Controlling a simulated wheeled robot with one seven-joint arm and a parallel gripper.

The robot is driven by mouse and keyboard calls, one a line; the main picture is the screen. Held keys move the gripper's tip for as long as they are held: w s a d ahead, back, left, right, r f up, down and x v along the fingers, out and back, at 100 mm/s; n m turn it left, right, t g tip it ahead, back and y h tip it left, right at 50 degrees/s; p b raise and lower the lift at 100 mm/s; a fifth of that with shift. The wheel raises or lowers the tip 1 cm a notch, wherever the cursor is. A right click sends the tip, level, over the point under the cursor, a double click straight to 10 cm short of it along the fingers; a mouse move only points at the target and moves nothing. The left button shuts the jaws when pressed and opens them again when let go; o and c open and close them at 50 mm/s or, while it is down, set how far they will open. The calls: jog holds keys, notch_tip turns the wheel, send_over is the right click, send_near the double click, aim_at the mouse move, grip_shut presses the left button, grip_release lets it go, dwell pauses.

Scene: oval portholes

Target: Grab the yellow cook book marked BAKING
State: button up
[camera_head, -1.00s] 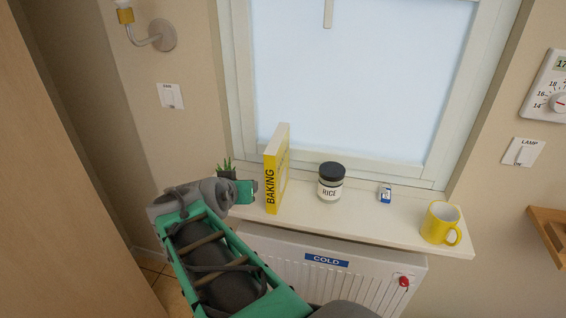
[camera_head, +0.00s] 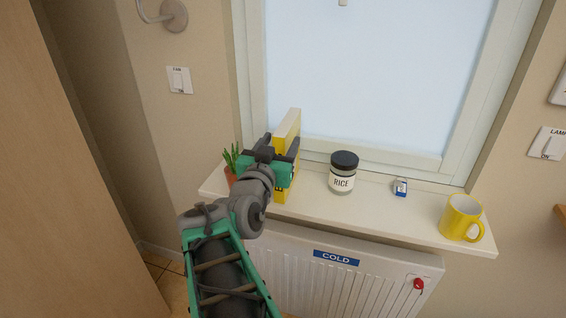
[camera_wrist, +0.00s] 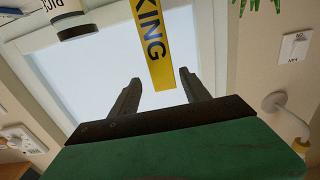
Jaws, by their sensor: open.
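The yellow cook book (camera_head: 287,133) stands upright on the white window sill. In the head view my gripper (camera_head: 279,147) is in front of it and hides most of its spine. In the wrist view the book's yellow spine (camera_wrist: 153,50) shows the letters "KING". There it hangs between the two dark fingers of my gripper (camera_wrist: 157,88), with a gap on each side. The fingers are open and do not touch the book. Whether the book's edge is fully between the fingertips in depth is hard to tell.
A potted plant (camera_head: 231,164) stands left of the book, close to my wrist. A rice jar (camera_head: 342,174) stands to its right, then a small blue and white item (camera_head: 400,187) and a yellow mug (camera_head: 461,218). A radiator (camera_head: 330,280) is below the sill (camera_head: 400,222).

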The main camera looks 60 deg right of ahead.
aim_at(286, 123)
jog(key=d+p, duration=0.1)
jog(key=d, duration=0.1)
jog(key=w+d+p, duration=0.1)
jog(key=d, duration=0.2)
jog(key=w+d+p, duration=0.1)
jog(key=d, duration=0.1)
jog(key=shift+d, duration=0.3)
jog(key=shift+s+a, duration=0.1)
grip_shut()
dwell(0.8)
jog(key=shift+r, duration=0.2)
